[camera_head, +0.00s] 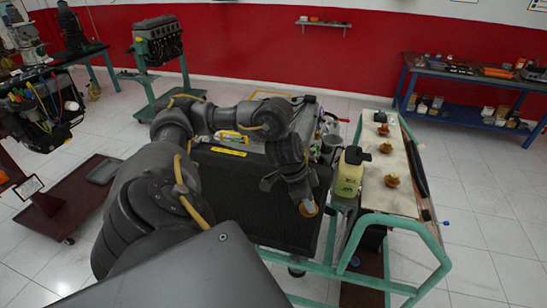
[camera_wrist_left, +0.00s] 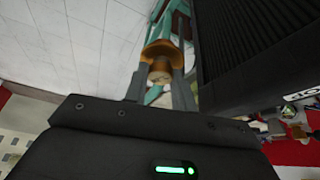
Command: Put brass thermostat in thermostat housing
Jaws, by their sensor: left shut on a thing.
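My left gripper (camera_head: 307,200) is shut on the brass thermostat (camera_head: 309,209), which shows as a small orange-gold spot at the fingertips. In the left wrist view the brass thermostat (camera_wrist_left: 161,62) sits between the two fingers of my left gripper (camera_wrist_left: 160,85), with a wide rim and a narrower round part. It is held at the right edge of the black radiator, near the green frame. I cannot pick out the thermostat housing in either view; my arm hides part of the engine. My right gripper is not in view.
The black radiator (camera_head: 250,214) lies below my arm. A yellowish reservoir with a black cap (camera_head: 348,176) stands just right of my gripper. Beyond it, a pale board (camera_head: 404,166) carries several brass pieces (camera_head: 392,181). The green tube frame (camera_head: 405,222) rises at the front right.

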